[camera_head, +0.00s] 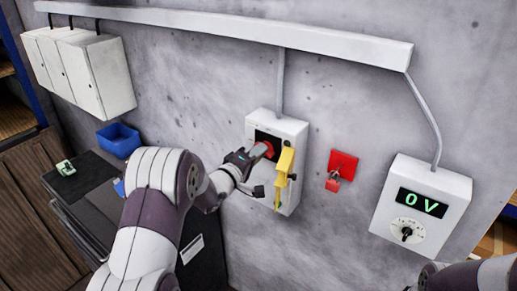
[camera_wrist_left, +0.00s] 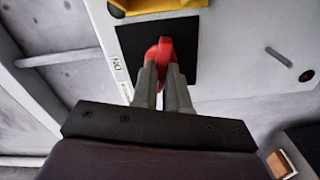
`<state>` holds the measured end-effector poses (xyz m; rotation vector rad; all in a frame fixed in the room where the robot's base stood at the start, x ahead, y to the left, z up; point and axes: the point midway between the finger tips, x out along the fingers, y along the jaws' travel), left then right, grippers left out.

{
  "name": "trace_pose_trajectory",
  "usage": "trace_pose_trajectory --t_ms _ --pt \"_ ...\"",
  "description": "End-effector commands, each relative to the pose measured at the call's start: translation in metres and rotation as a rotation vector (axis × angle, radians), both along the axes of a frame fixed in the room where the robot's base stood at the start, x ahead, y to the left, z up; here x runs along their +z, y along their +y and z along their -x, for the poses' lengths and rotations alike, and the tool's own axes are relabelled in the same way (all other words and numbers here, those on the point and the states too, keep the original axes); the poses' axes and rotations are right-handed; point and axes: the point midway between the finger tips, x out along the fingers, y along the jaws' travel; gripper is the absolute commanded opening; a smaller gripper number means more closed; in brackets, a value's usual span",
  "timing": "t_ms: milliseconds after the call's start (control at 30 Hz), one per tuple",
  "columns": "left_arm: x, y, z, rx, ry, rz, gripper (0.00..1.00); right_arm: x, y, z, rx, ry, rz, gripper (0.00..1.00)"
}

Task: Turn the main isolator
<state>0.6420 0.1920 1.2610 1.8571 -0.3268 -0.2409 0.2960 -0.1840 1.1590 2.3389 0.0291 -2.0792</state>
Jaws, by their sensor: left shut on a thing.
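The main isolator is a white wall box (camera_head: 290,128) with a black plate and a red handle (camera_head: 267,150). In the left wrist view the red handle (camera_wrist_left: 165,50) stands in front of the black plate (camera_wrist_left: 187,62). My left gripper (camera_head: 252,156) is at the box, and its two fingers (camera_wrist_left: 163,85) are shut on the red handle from either side. A yellow piece (camera_head: 285,165) is on the box's right side, and part of it shows at the top of the wrist view. My right arm (camera_head: 465,277) shows only at the lower right edge; its gripper is out of view.
A red padlock (camera_head: 333,184) hangs on a red plate (camera_head: 342,162) right of the isolator. A white meter box (camera_head: 420,208) reads 0 V and has a dial. A blue bin (camera_head: 118,139) and a green-white item (camera_head: 65,168) are on a dark surface at left. White cabinets hang above.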

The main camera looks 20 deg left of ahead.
Motion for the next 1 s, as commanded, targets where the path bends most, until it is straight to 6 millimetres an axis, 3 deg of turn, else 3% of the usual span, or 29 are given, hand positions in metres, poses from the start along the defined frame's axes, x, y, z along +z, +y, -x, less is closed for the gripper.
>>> trace_pose_trajectory --t_ms 433,1000 --pt "0.002 0.002 -0.001 0.005 0.084 0.248 0.0 0.015 0.0 0.0 0.0 0.0 0.0 0.43" --pt "0.0 0.002 -0.001 0.005 0.107 0.306 0.0 0.017 0.0 0.0 0.0 0.0 0.0 0.43"
